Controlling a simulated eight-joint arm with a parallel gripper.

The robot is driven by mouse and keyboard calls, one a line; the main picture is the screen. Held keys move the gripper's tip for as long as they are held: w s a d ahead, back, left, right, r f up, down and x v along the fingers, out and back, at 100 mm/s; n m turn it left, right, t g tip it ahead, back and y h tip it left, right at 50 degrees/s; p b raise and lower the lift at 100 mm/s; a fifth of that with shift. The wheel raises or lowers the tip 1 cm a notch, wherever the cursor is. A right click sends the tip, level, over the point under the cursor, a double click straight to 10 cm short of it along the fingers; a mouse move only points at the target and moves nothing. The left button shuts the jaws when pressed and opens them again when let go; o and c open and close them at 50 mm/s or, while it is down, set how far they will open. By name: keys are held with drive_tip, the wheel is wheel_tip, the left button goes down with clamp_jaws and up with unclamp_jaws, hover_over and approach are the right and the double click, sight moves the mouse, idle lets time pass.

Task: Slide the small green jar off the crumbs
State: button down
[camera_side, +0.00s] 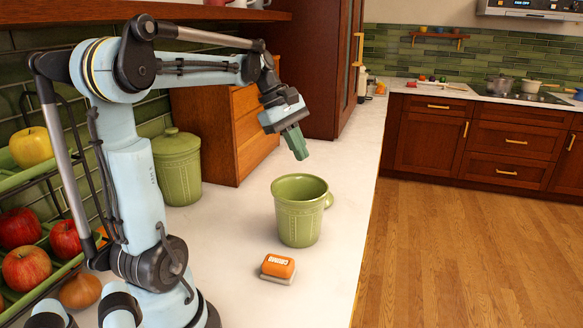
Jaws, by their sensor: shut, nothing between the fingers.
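A green lidded jar (178,168) stands upright on the white counter, against the green tile wall and left of a wooden drawer cabinet. A green mug (300,212) with its handle to the right stands nearer the counter's front edge. I see no loose crumbs; the jar's base is partly behind my arm. My gripper (299,147) is shut and empty, with its fingers pointing down, above and behind the mug and right of the jar. It touches neither.
A small orange and grey block (278,268) with white lettering lies in front of the mug. The wooden drawer cabinet (245,125) stands behind. A fruit rack (45,225) and an onion (81,291) are at left. The counter (345,185) is clear right of the mug.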

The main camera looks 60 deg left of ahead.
drive_tip(key=s+a+n+h, duration=0.2)
drive_tip(key=a+n, duration=0.3)
drive_tip(key=a, duration=0.3)
drive_tip(key=n+t, duration=0.1)
approach(327, 186)
drive_tip(key=x, duration=0.6)
drive_tip(key=shift+w+d+f, duration=0.2)
drive_tip(key=shift+w+f, duration=0.05)
drive_tip(key=shift+f, duration=0.2)
drive_tip(key=s+a, duration=0.8)
drive_tip(key=a, duration=0.2)
drive_tip(key=shift+s+a, duration=0.2)
drive_tip(key=shift+a, duration=0.2)
